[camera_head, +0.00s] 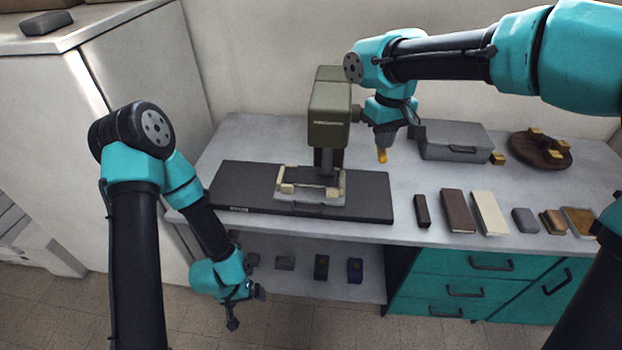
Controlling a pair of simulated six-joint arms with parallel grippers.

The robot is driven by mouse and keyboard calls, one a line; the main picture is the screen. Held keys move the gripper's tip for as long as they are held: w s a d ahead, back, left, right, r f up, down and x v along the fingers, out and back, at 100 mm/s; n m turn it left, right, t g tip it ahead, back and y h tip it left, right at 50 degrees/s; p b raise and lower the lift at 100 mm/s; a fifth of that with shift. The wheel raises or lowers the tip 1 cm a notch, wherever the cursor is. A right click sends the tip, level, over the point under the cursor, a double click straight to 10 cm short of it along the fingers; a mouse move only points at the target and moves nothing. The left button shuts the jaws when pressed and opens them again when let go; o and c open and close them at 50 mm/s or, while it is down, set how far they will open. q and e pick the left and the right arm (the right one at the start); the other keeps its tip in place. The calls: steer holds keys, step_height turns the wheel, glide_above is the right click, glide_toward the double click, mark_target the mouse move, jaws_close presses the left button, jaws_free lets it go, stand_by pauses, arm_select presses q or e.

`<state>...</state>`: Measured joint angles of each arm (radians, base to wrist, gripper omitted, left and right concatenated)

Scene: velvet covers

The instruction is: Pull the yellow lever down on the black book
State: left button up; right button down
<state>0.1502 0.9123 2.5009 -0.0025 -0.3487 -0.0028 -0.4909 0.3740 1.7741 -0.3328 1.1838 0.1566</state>
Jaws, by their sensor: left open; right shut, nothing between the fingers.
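An olive-green press (330,108) stands on a dark base plate (365,200) on the grey worktop. Below its head, a grey holder (312,199) with cream corner pieces carries a flat dark item, seemingly the black book (313,178); the press partly hides it. A yellow tip (382,156), seemingly the lever's end, shows just right of the press, pointing down directly under my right gripper (385,138). The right gripper is shut and empty; whether it touches the yellow part cannot be told. My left gripper (248,306) is open and empty, low in front of the worktop's left part.
A grey case (455,141) and a round brown stand (541,150) with brass blocks sit behind right. Books, including a brown one (457,211) and a cream one (490,212), line the front right. Small blocks sit on the lower shelf (335,290). Teal drawers (465,265) are below right.

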mark_target(381, 153)
steer(key=shift+f, duration=1.15)
steer(key=shift+f, duration=0.95)
steer(key=shift+w+f, duration=0.1)
steer(key=shift+f, duration=0.05)
steer(key=shift+w+f, duration=0.2)
steer(key=shift+f, duration=0.9)
